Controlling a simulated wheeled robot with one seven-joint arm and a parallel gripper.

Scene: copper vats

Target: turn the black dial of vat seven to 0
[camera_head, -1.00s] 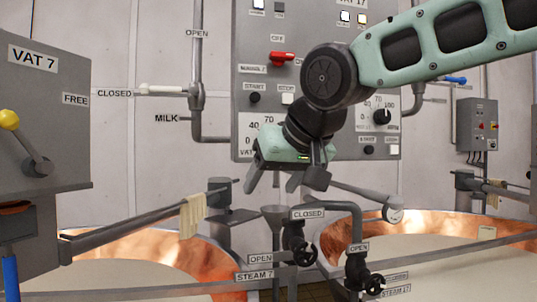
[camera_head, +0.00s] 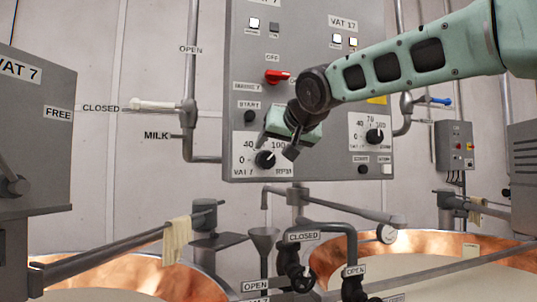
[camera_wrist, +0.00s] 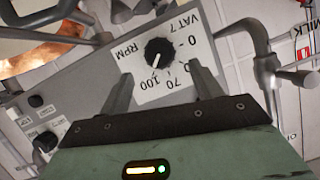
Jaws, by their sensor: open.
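The black dial of vat seven (camera_head: 265,159) sits on a white scale plate marked VAT 7 (camera_head: 245,165), low on the left of the grey panel. In the wrist view the dial (camera_wrist: 159,52) is upside down, and its white mark appears to point near 100. My gripper (camera_head: 277,147) is in front of the plate and hides part of the scale in the head view. In the wrist view my gripper (camera_wrist: 161,74) is open, with a finger to either side below the dial. The fingers look apart from the dial, with nothing between them.
The grey panel (camera_head: 305,60) also carries a red switch (camera_head: 277,76), a start button (camera_head: 249,116) and a second black dial (camera_head: 374,136) to the right. Pipes run beside the panel. Below are copper vats (camera_head: 130,282), a funnel (camera_head: 263,240) and steam valves (camera_head: 300,277).

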